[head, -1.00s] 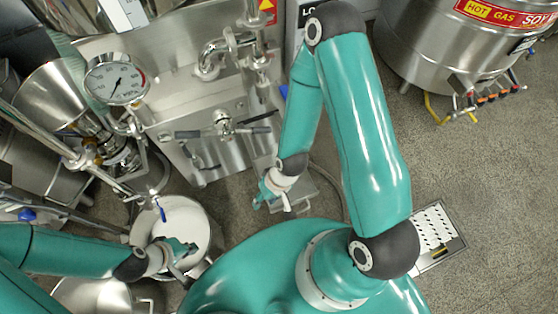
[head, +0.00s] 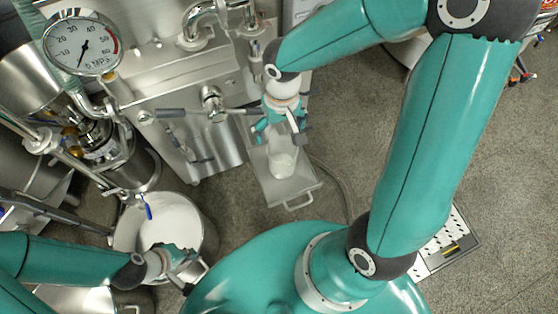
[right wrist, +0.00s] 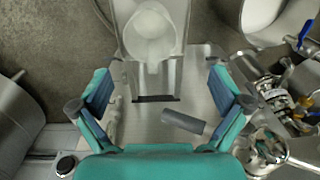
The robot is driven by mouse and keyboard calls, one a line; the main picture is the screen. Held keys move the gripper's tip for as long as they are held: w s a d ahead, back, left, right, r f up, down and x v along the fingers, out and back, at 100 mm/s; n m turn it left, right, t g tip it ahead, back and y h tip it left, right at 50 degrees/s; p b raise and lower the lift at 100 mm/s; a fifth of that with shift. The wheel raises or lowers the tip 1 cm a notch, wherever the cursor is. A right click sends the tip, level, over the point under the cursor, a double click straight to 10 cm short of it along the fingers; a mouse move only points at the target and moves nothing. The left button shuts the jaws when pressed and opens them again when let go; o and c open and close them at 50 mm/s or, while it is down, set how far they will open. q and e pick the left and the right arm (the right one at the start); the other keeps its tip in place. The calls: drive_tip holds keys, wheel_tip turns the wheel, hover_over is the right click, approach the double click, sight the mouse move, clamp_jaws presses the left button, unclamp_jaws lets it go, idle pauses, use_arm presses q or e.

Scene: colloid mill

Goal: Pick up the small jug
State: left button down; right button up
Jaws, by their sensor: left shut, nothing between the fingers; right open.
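The small jug (head: 283,164) looks whitish and pale, and stands on a metal tray (head: 293,190) below the mill front. It also shows at the top middle of the right wrist view (right wrist: 150,35). My right gripper (head: 281,138) is open just above and behind the jug in the head view, with its fingers spread. In the right wrist view its fingers (right wrist: 160,104) stand wide apart and the jug lies beyond them, untouched. My left gripper (head: 187,264) is shut and empty beside a steel pot (head: 205,225) at the lower left.
The steel mill panel (head: 190,85) with its handles and a pressure gauge (head: 83,43) stands behind the tray. A grey handle (right wrist: 182,122) sits close under the right gripper in the wrist view. A hose (head: 338,182) lies on the floor right of the tray.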

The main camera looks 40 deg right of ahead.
drive_tip(key=b, duration=0.4)
hover_over(280, 152)
drive_tip(key=s+a, duration=0.1)
drive_tip(key=s, duration=0.1)
drive_tip(key=shift+a+f, duration=0.2)
drive_tip(key=shift+f, duration=7.8)
drive_tip(key=shift+s, duration=0.1)
drive_tip(key=c, duration=1.1)
drive_tip(key=shift+c, duration=0.2)
